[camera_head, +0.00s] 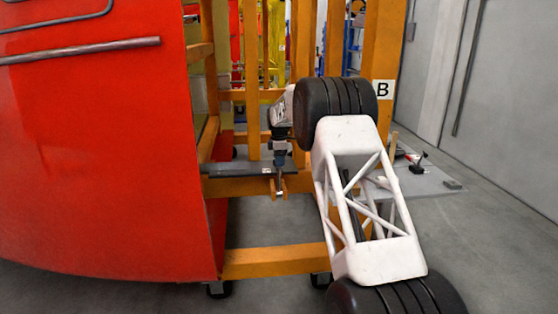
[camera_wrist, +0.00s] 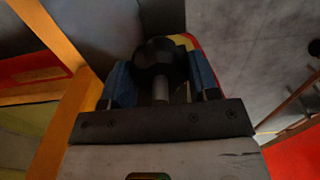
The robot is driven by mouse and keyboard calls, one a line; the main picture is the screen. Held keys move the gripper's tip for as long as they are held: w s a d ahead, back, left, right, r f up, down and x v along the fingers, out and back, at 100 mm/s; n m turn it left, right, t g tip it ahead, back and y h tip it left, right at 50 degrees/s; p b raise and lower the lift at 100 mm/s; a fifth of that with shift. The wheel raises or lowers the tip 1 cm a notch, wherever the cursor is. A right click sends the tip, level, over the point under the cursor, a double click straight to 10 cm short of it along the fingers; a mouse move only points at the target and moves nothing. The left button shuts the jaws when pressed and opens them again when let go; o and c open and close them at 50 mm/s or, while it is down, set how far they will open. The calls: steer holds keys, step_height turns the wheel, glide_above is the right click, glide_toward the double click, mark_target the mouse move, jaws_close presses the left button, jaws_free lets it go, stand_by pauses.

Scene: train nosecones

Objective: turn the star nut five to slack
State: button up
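The star nut (camera_wrist: 160,62) shows in the wrist view as a dark, lobed knob on a pale metal shaft. It lies between the two blue fingers of my gripper (camera_wrist: 160,80), one on each side. The fingers stand apart by about the knob's width; I cannot tell whether they press on it. In the head view my gripper (camera_head: 279,172) points down at a dark horizontal bar (camera_head: 236,170) on the orange frame. The nut is too small and dark to make out there.
The orange frame (camera_head: 270,262) surrounds the work spot, with upright posts behind it. A large red shell (camera_head: 95,150) stands close on the left. A sign marked B (camera_head: 383,90) is on the right post. Grey floor (camera_head: 500,260) lies open on the right.

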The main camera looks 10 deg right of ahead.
steer(key=o, duration=0.4)
steer(key=shift+r, duration=0.1)
steer(key=shift+r, duration=3.85)
